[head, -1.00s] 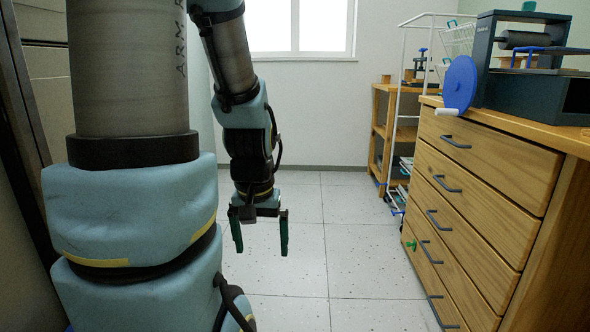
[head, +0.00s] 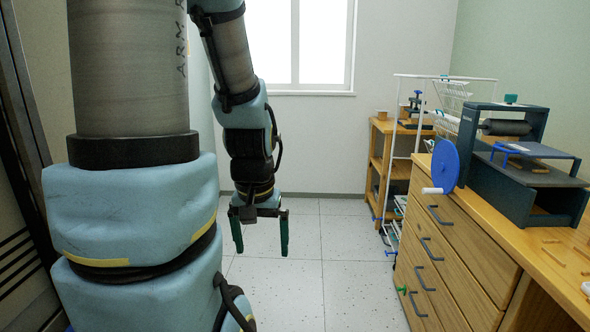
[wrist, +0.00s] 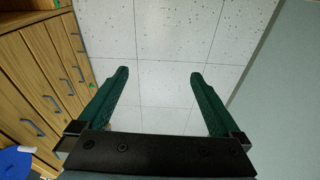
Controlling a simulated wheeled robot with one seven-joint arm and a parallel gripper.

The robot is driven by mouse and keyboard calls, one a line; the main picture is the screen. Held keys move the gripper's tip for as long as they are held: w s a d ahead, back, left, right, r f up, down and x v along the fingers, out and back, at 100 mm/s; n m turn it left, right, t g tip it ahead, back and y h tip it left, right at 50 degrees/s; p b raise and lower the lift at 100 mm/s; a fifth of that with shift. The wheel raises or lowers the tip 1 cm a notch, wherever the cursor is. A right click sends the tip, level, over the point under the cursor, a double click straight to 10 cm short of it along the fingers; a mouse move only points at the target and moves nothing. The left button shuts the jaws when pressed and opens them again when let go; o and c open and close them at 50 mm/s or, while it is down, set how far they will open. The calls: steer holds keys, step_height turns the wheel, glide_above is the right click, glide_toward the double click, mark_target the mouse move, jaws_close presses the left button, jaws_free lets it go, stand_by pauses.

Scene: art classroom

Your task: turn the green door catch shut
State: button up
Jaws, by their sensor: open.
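The green door catch (head: 402,289) is a small green piece at the far left edge of the wooden drawer cabinet (head: 468,262), low on its front. A small green spot, likely the catch, also shows in the wrist view (wrist: 92,86) on the cabinet's edge. My gripper (head: 262,240) hangs over open floor, left of the cabinet and well apart from the catch. In the wrist view its two green fingers (wrist: 155,85) are spread with only floor tiles between them. How the catch is turned is too small to tell.
A press with a blue wheel (head: 445,166) stands on the cabinet top. A wooden shelf (head: 391,165) and a white wire rack (head: 394,150) stand behind. Dark handles (head: 431,249) stick out from the drawers. The tiled floor (head: 335,270) between my arm and the cabinet is clear.

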step_height(320, 180, up, 7)
steer(key=p, duration=0.5)
steer(key=shift+r, duration=0.2)
